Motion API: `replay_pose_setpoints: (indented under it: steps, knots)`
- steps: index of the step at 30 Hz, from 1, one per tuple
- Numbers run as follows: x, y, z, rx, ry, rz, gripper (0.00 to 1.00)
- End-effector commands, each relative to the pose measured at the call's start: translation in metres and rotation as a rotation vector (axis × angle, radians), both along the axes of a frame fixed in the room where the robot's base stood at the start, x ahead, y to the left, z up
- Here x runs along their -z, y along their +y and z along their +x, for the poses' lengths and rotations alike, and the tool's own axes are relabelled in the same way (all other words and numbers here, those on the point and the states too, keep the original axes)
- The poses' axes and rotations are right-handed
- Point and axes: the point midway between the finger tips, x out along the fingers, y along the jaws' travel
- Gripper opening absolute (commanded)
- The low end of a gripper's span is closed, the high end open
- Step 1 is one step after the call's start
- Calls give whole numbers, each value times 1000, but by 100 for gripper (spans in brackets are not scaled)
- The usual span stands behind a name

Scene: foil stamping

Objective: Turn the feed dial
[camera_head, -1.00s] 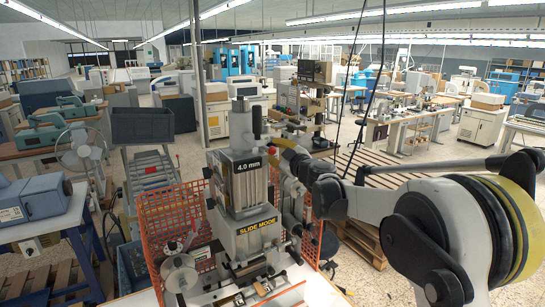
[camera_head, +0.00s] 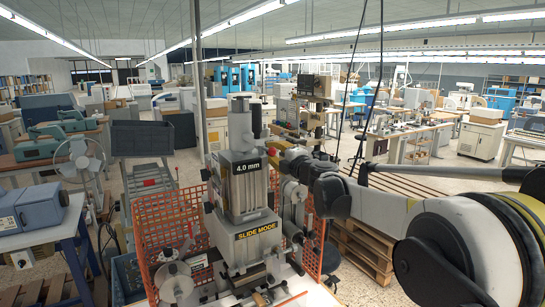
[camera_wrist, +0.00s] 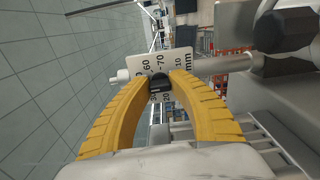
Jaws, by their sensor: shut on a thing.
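The stamping press (camera_head: 242,185) stands upright in the middle of the head view, with a display reading "4.0 mm" (camera_head: 248,167) and a "SLIDE MODE" label (camera_head: 256,231). My gripper (camera_wrist: 162,80) shows in the wrist view with its two curved yellow fingers closed in on a small black dial knob (camera_wrist: 160,84). A white plate with printed numbers and "mm" (camera_wrist: 162,62) lies just behind the knob. In the head view my gripper (camera_head: 276,148) reaches the right side of the press, and its fingertips and the knob are mostly hidden.
Orange mesh guards (camera_head: 165,232) stand at the sides of the press. Bare rods and grey machine parts crowd the right of the wrist view. A wooden pallet stack (camera_head: 365,245) stands right of the press, below my arm.

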Motion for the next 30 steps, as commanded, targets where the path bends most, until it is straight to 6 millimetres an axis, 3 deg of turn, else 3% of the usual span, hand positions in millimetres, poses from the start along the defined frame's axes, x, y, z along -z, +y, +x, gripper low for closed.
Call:
replay_pose_setpoints:
  steps: [13,30]
  knots:
    - [-1,0,0,1,-146,-216,0]
    - [-2,0,0,1,-175,-259,0]
